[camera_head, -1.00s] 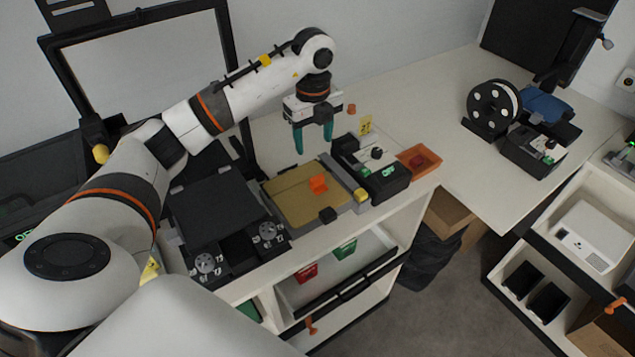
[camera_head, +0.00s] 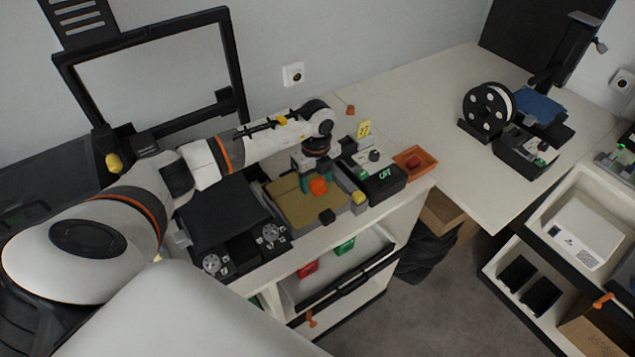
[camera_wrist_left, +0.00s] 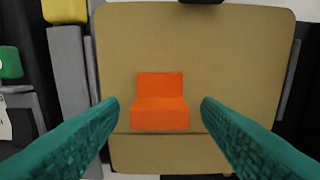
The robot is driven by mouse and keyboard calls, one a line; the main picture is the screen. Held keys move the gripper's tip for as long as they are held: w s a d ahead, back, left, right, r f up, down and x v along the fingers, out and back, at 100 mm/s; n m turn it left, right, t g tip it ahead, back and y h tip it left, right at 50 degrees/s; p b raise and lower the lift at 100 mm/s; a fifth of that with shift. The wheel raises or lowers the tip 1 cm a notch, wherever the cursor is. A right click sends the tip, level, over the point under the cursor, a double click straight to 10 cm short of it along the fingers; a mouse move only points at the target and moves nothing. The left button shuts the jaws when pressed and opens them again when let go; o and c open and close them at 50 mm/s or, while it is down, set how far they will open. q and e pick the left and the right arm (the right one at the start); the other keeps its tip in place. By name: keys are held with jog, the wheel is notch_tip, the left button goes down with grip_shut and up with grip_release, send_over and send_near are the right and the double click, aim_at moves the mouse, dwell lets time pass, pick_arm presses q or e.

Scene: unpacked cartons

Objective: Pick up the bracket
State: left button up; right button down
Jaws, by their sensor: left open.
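In the left wrist view the bracket (camera_wrist_left: 160,101) lies near the middle of the plate (camera_wrist_left: 230,50). My left gripper (camera_head: 318,184) points down just over the bracket. In the wrist view its two teal fingers (camera_wrist_left: 160,112) are open, one on each side of the bracket, with a gap to it on both sides. Nothing is held. My right gripper does not show.
A black control box (camera_head: 380,184) and an orange tray (camera_head: 415,162) stand right of the plate. A dark flat machine part (camera_head: 222,216) with knobs lies to the left.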

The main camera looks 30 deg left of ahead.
pick_arm(q)
jog(key=shift+c, duration=0.6)
jog(key=c, duration=0.9)
